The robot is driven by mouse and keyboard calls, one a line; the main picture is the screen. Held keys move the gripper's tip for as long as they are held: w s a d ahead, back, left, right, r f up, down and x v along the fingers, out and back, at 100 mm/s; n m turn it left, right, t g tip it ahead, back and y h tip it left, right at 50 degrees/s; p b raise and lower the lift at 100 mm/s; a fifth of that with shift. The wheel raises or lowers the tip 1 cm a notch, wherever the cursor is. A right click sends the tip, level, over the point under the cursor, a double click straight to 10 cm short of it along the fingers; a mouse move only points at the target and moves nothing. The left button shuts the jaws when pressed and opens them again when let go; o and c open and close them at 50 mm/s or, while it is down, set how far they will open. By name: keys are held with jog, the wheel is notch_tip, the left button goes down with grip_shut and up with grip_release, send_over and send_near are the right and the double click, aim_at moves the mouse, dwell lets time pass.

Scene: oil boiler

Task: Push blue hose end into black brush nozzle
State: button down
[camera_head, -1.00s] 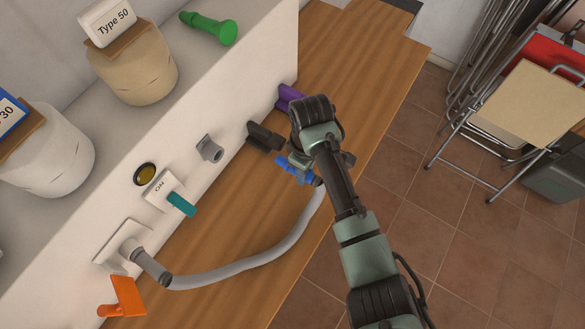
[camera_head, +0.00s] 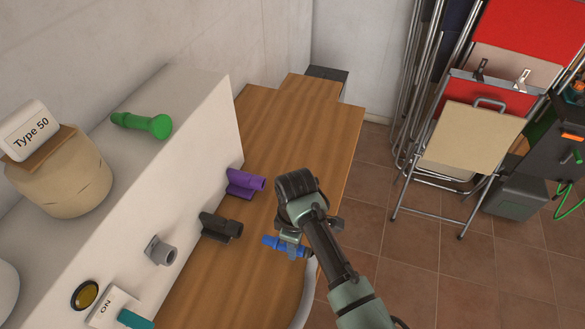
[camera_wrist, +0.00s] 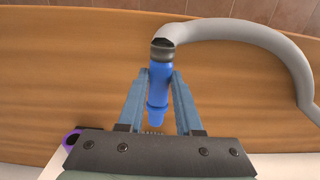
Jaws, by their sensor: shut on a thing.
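The blue hose end (camera_head: 271,242) shows in the head view, with my gripper (camera_head: 290,246) shut on it. In the wrist view the blue hose end (camera_wrist: 158,88) lies between the two fingers of my gripper (camera_wrist: 159,92), and the grey hose (camera_wrist: 235,30) runs from its dark collar off to the right. The black brush nozzle (camera_head: 220,227) lies on the wooden bench against the white wall, left of the blue tip and apart from it. I cannot make out the nozzle in the wrist view.
A purple nozzle (camera_head: 245,183) lies beyond the black one; its ring also shows in the wrist view (camera_wrist: 72,138). A grey wall outlet (camera_head: 161,251) sticks out nearer me. The wooden bench (camera_head: 300,130) is clear toward the back. A green piece (camera_head: 142,124) lies on the ledge.

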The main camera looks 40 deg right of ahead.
aim_at(274, 240)
jog(key=shift+w+a+b, duration=0.4)
jog(key=shift+w+a, duration=0.2)
jog(key=shift+w, duration=0.2)
jog(key=shift+w+a+b, duration=0.4)
jog(key=shift+w+a, duration=0.15)
jog(key=shift+w, duration=0.25)
jog(key=shift+w+a, duration=0.3)
jog(key=shift+w, duration=0.1)
jog(key=shift+p, duration=0.5)
jog(key=shift+w+a, duration=0.1)
dwell(0.6)
jog(key=shift+w+a+b, duration=0.55)
jog(key=shift+w+b, duration=0.1)
jog(key=shift+w, duration=0.15)
jog(key=shift+w+a+b, duration=0.55)
jog(key=shift+w+b, duration=0.05)
jog(key=shift+w, duration=0.15)
jog(key=c, duration=0.5)
grip_release()
jog(key=shift+r, duration=0.1)
